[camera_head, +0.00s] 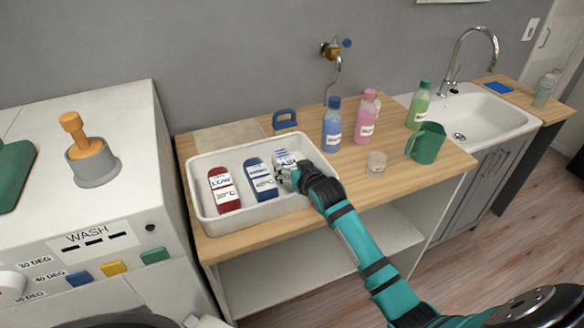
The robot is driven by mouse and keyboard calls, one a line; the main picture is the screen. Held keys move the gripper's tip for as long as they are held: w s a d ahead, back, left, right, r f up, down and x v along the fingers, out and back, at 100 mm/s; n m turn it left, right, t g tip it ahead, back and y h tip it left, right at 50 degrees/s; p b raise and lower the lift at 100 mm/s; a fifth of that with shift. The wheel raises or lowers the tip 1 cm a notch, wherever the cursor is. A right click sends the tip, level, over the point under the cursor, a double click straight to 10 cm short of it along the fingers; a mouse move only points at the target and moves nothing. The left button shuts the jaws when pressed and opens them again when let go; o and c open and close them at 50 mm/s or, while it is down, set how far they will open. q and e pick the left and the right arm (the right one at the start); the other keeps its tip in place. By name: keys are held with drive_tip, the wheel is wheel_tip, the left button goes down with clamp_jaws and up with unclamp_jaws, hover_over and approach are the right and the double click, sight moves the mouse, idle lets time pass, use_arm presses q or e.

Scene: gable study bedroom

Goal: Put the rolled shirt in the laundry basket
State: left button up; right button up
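One is red (223,187), one is dark blue (260,180), and one is white with blue stripes (284,156). Which one is the rolled shirt I cannot tell for sure. My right gripper (286,177) is inside the right end of the tray, at the near end of the striped item, and covers part of it. Whether its fingers grip the item is too small to tell. My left gripper is out of view. No separate laundry basket is clearly visible.
A blue bottle (332,125), pink bottle (365,118), green bottle (419,104), glass jar (376,163) and green mug (427,143) stand right of the tray. A washing machine (125,200) stands left. A sink (480,118) is at right. An open shelf (300,270) lies below.

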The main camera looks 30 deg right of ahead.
drive_tip(key=shift+r, duration=0.2)
drive_tip(key=shift+s, duration=0.3)
drive_tip(key=v, duration=1.1)
drive_tip(key=shift+s+r+b, duration=0.15)
drive_tip(key=shift+r+b, duration=0.05)
drive_tip(key=shift+b, duration=0.2)
